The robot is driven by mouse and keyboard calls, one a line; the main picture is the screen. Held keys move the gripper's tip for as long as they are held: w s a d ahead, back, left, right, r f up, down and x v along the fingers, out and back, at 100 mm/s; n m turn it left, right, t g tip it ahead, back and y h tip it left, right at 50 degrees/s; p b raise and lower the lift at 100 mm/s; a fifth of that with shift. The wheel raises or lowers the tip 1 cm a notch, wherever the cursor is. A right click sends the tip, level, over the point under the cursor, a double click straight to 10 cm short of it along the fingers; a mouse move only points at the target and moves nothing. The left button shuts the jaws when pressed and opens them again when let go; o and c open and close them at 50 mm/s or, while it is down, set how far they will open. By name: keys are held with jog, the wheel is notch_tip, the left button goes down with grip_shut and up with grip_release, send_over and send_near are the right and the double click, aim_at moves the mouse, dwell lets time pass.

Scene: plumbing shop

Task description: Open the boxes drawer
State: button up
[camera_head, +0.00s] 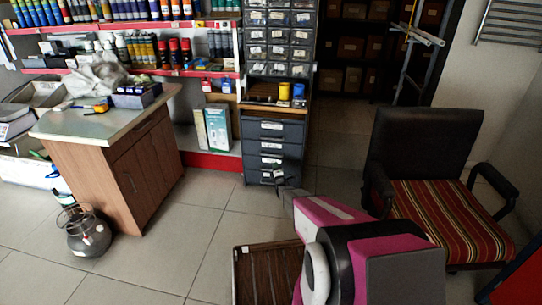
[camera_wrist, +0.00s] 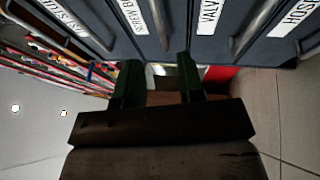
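The grey drawer unit (camera_head: 272,146) stands at the centre of the head view, with labelled drawers stacked in it, all looking shut. In the wrist view the fronts run sideways. A partly cut-off label ending in "BO" (camera_wrist: 131,15) marks the second drawer from the left, between a hard-to-read label and one reading "VALV". Bar handles cross the fronts. My gripper (camera_wrist: 158,70) has its two dark fingers apart with nothing between them, just in front of the drawer fronts. It also shows, small and dark, in the head view (camera_head: 288,186), near the lower drawers. No contact with a handle is visible.
A chair (camera_head: 440,205) with a striped seat stands to the right. A wooden counter (camera_head: 135,160) and a metal canister (camera_head: 88,232) stand to the left. Small clear bins (camera_head: 280,40) sit above the drawers. Tiled floor (camera_head: 205,225) is free before the unit.

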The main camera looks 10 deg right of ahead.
jog(key=x, duration=1)
jog(key=shift+w+r, duration=0.1)
jog(key=shift+w, duration=0.25)
grip_shut()
